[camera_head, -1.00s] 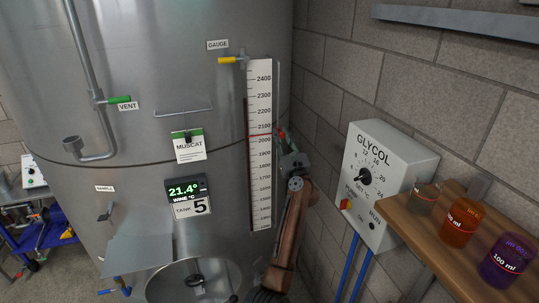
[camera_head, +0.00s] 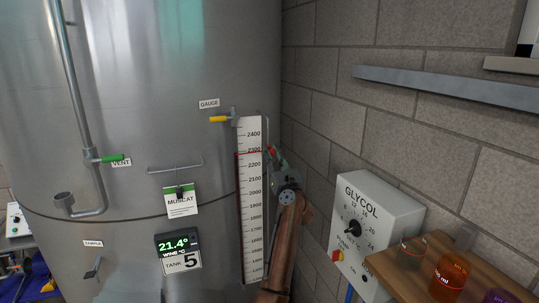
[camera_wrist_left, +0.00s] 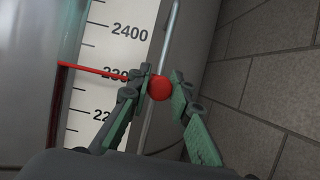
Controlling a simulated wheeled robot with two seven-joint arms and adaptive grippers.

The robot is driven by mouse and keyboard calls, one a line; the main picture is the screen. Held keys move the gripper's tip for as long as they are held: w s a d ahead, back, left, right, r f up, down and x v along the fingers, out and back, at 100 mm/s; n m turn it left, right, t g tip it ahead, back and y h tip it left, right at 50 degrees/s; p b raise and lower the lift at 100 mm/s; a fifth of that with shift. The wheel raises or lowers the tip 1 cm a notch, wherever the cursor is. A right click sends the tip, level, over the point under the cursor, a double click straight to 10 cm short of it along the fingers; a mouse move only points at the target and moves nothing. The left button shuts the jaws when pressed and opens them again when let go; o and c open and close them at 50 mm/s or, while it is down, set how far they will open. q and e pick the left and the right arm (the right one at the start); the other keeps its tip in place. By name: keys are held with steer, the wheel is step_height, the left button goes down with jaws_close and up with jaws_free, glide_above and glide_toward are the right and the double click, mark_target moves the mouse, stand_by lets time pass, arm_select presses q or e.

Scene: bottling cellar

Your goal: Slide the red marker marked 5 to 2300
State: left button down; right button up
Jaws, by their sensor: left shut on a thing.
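The red marker's thin pointer line (camera_head: 249,153) lies across the white gauge scale (camera_head: 250,222) of tank 5, at the 2300 label. In the left wrist view the marker's line (camera_wrist_left: 92,71) meets the 2300 label, which it partly covers, and ends near a round red knob (camera_wrist_left: 160,88). My left gripper (camera_head: 273,153) is at the right edge of the scale, shut on the red knob. In the left wrist view its fingers (camera_wrist_left: 161,86) sit on either side of the knob. The 2400 mark shows above. My right gripper is not in view.
A yellow gauge valve (camera_head: 219,119) is just above left of the scale. A brick wall (camera_head: 330,110) stands close on the right, with the glycol control box (camera_head: 380,205) on it. A wooden shelf (camera_head: 410,286) with beakers is at the lower right.

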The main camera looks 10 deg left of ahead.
arm_select(q)
steer(key=c, duration=1.8)
jaws_free()
steer(key=shift+o, duration=0.2)
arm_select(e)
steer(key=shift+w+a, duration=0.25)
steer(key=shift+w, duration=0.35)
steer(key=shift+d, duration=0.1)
arm_select(q)
steer(key=v, duration=1.2)
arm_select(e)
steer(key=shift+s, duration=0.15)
arm_select(q)
steer(key=shift+r, duration=0.1)
